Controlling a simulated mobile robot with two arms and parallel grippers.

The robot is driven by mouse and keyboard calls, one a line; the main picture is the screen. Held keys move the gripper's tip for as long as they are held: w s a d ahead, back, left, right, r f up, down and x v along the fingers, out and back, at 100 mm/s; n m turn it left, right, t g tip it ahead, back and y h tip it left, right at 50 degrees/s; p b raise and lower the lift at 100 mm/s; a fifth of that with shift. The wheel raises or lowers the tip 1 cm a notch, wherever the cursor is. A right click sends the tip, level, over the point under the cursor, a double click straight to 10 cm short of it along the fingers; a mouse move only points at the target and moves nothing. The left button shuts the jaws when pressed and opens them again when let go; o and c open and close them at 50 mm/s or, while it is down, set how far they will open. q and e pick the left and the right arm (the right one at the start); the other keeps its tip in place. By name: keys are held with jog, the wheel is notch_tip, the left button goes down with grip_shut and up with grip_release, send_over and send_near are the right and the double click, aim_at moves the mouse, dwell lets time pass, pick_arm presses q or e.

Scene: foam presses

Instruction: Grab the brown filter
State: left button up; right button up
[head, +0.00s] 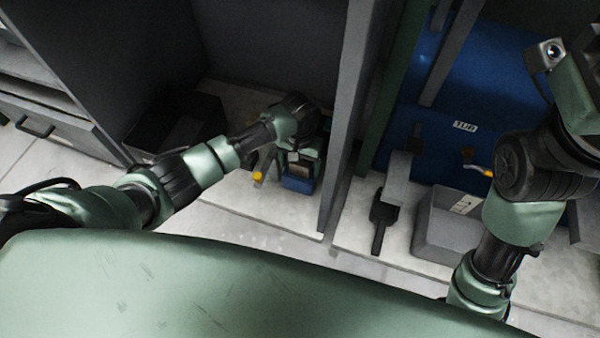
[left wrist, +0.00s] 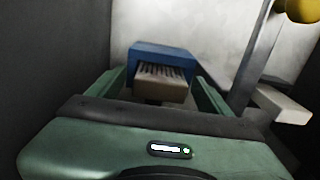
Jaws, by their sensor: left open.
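The brown filter (left wrist: 162,84) is a small tan-brown block with dark slots along its top, in the left wrist view. It sits at the near side of a blue housing (left wrist: 160,54). My left gripper (left wrist: 158,92) is open, with one green finger on each side of the filter. I cannot tell whether either finger touches it. In the head view my left gripper (head: 302,158) reaches down over the blue housing (head: 298,185) in the left bay. The filter is mostly hidden there. My right arm shows at the right, its fingers outside the picture.
A yellow-tipped lever (head: 258,177) stands left of the housing. A grey upright panel (head: 345,120) closes the bay on the right. Beyond it are a blue machine (head: 480,80), a grey box (head: 447,225) and a dark paddle-shaped tool (head: 382,215). Pale floor lies in front.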

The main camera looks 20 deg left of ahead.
pick_arm(q)
jog(key=c, duration=1.5)
jog(key=shift+c, duration=0.2)
